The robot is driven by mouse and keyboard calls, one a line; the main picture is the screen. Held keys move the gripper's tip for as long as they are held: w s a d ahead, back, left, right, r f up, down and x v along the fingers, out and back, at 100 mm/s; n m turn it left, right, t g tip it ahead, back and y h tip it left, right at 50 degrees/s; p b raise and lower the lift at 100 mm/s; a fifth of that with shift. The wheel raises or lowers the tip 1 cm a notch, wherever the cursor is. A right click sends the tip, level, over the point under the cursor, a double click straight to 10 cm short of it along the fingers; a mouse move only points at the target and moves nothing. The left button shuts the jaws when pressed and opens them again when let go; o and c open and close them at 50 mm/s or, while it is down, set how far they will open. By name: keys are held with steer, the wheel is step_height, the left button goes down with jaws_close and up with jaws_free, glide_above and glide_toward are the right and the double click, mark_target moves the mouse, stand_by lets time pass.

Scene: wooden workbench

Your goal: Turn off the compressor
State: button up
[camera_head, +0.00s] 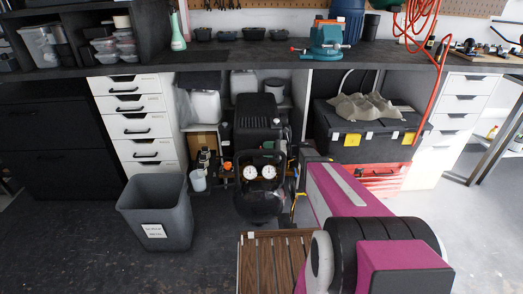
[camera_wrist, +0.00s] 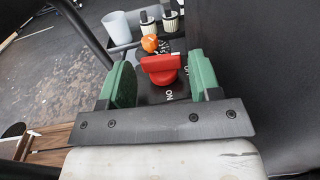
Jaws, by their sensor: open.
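The black compressor (camera_head: 257,118) stands under the workbench and has two round white gauges on its front. In the wrist view, its red knob (camera_wrist: 160,66) sits on a dark panel with white lettering. ON is readable below the knob, and other lettering to its right is partly hidden. My gripper (camera_wrist: 162,78) is open, with one green finger on each side of the red knob. I cannot tell whether either finger touches the knob. In the head view, my arm covers part of the area right of the compressor, and the gripper's fingers are not clearly visible.
An orange knob (camera_wrist: 150,43) and a grey cup (camera_wrist: 117,27) are just beyond the red knob. A grey bin (camera_head: 157,211) stands left of the compressor. A black toolbox (camera_head: 336,126) is at the right. The bench top (camera_head: 260,55) overhangs the compressor. Open floor lies front left.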

steer(key=d, duration=0.7)
steer(key=shift+s+d, duration=0.3)
steer(key=shift+s, duration=0.15)
